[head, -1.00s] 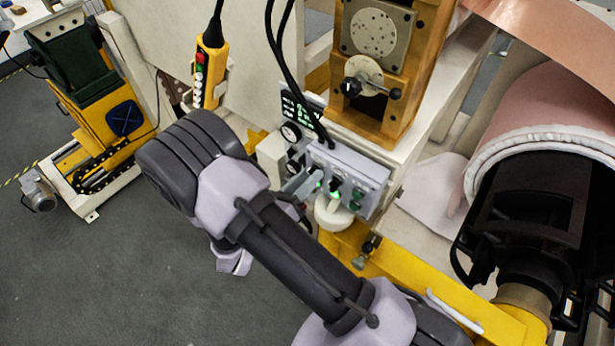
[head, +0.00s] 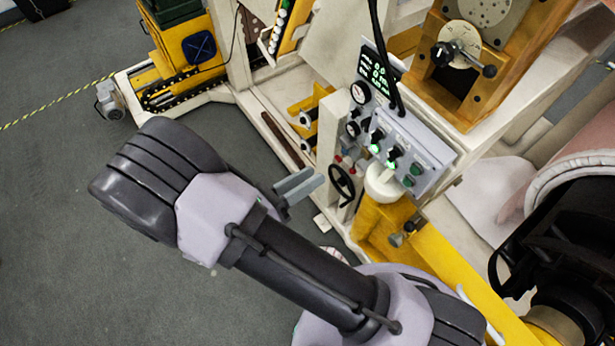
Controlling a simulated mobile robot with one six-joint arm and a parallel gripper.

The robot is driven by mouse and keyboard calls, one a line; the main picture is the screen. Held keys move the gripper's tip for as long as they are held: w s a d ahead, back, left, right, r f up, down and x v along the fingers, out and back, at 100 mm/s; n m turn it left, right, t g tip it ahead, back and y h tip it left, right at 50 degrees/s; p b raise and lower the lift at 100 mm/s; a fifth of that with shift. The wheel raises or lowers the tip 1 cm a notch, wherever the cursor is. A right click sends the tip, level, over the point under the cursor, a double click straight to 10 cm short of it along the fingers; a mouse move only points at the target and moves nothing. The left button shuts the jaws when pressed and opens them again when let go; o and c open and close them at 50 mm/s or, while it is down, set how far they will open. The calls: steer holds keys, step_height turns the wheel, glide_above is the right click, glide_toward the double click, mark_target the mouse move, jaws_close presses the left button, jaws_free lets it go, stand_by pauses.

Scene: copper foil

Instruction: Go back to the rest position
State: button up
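My arm crosses the lower middle of the head view, from the bottom right up to the dark rounded joint at left. Part of what looks like my gripper (head: 298,186), a grey piece, sticks out past the arm's right side, in front of the machine's lower part. The rest of it is hidden behind the arm, so I cannot tell whether it is open or shut. No held object shows.
A control panel (head: 405,150) with lit green buttons, gauges and a black handwheel (head: 342,185) stands close to the right of my gripper. A yellow beam (head: 455,270) runs to the lower right. Grey floor (head: 70,240) is clear at left.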

stand_by(0.3)
steer(key=s+d+f+m+g+y+b, duration=0.1)
steer(key=s+d+f+m+y+b, duration=0.1)
steer(key=m+y+b, duration=0.3)
steer(key=s+d+f+m+g+y+b, duration=0.2)
steer(key=s+d+f+m+y+b, duration=0.1)
steer(key=m+b, duration=1)
steer(key=s+d+f+m+g+y+b, duration=0.1)
steer(key=d+m+y+b, duration=0.4)
steer(key=m, duration=1.2)
steer(key=shift+s+d+f+m+g+y+b, duration=0.35)
steer(key=shift+s+f+y+b, duration=0.55)
steer(key=shift+s+y+b, duration=1.1)
steer(key=shift+w+a+b, duration=0.1)
steer(key=shift+w+b, duration=0.25)
steer(key=shift+w, duration=0.25)
